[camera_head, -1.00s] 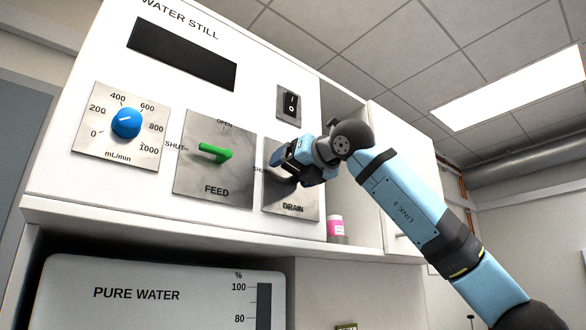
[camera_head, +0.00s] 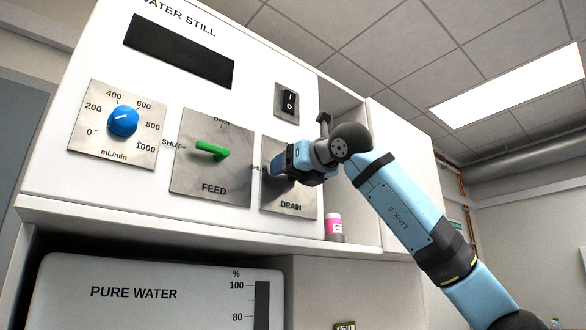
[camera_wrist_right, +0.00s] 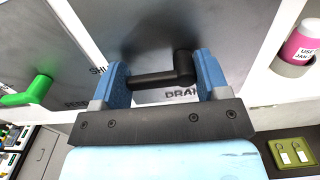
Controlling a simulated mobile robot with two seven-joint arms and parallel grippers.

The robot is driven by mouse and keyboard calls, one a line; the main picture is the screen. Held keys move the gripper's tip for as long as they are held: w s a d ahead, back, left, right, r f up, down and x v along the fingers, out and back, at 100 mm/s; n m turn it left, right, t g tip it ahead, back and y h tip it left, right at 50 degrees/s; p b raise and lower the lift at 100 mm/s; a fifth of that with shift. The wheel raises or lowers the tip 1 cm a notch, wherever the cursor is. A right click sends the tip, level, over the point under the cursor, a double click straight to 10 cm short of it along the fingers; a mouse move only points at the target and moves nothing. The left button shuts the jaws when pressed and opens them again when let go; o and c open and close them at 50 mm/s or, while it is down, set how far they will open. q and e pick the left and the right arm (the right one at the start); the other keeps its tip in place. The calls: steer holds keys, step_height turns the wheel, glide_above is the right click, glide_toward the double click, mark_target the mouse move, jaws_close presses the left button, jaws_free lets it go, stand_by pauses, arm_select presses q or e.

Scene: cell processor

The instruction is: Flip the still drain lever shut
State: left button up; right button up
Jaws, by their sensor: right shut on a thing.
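The drain lever (camera_wrist_right: 160,80) is black. In the right wrist view it lies roughly level, its handle pointing left from the hub toward the SHUT lettering. My right gripper (camera_wrist_right: 163,82) has one blue finger at the handle's left tip and the other at the hub, and is shut on the lever. In the head view my right gripper (camera_head: 277,162) is at the drain plate (camera_head: 290,201) and hides the lever and part of the SHUT label. My left gripper is not in view.
A blue flow knob (camera_head: 123,121) is further left and a black power switch (camera_head: 289,101) above. A pink-labelled bottle (camera_head: 334,226) stands on the ledge at lower right.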

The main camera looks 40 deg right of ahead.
steer(key=shift+a+f, duration=0.2)
steer(key=shift+a, duration=0.05)
steer(key=o, duration=0.7)
steer(key=shift+o, duration=0.2)
steer(key=shift+a+r, duration=0.1)
steer(key=shift+a, duration=0.05)
steer(key=shift+s, duration=0.1)
steer(key=s+d, duration=0.1)
steer(key=s, duration=1.2)
steer(key=shift+s+d, duration=0.2)
steer(key=shift+s, duration=0.15)
